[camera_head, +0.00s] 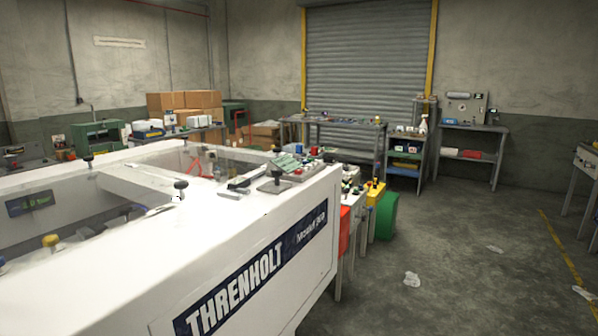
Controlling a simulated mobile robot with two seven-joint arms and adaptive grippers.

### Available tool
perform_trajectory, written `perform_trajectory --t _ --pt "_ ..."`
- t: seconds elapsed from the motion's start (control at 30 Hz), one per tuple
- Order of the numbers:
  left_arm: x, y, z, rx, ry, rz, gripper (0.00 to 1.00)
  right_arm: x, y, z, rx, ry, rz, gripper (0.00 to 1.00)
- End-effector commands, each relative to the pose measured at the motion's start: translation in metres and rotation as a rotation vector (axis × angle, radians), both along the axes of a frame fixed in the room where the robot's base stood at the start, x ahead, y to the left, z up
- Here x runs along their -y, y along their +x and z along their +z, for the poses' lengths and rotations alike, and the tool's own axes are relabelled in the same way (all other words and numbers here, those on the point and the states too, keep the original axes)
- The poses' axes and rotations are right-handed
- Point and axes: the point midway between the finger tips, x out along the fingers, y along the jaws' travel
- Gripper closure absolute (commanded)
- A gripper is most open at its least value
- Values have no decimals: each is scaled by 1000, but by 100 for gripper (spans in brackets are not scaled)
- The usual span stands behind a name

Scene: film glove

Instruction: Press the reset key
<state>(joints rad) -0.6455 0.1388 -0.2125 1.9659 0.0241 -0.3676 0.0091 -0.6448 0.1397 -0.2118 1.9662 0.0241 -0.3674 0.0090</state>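A large white machine (230,240) labelled THRENHOLT fills the left and front of the view. On its far right corner sits a small greenish control panel (290,163) with several buttons, among them a red one (300,171). The panel is small and far, so I cannot make out which key, if any, is the reset key. Neither of my grippers is in view.
Black knobs (181,186) stand on the machine's top around recessed openings. Beside its right end are a yellow item (376,190) and a green bin (387,215). The floor (460,260) to the right is mostly clear, with white scraps (412,279). Benches (470,140) line the back wall.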

Motion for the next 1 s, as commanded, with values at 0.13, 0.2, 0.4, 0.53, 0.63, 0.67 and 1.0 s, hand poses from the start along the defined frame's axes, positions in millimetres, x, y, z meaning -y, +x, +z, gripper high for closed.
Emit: perform_trajectory --t 0.13,0.2,0.4,0.53,0.63,0.67,1.0 --pt "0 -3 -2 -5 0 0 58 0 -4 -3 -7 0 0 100" --pt "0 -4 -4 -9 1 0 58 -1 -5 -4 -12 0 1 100" --pt "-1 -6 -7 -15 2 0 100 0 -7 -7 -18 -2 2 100" --pt "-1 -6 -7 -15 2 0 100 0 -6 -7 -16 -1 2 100" --pt "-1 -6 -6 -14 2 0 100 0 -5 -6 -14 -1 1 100" --pt "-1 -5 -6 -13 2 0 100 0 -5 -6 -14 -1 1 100" --pt "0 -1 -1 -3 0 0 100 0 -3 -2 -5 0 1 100"
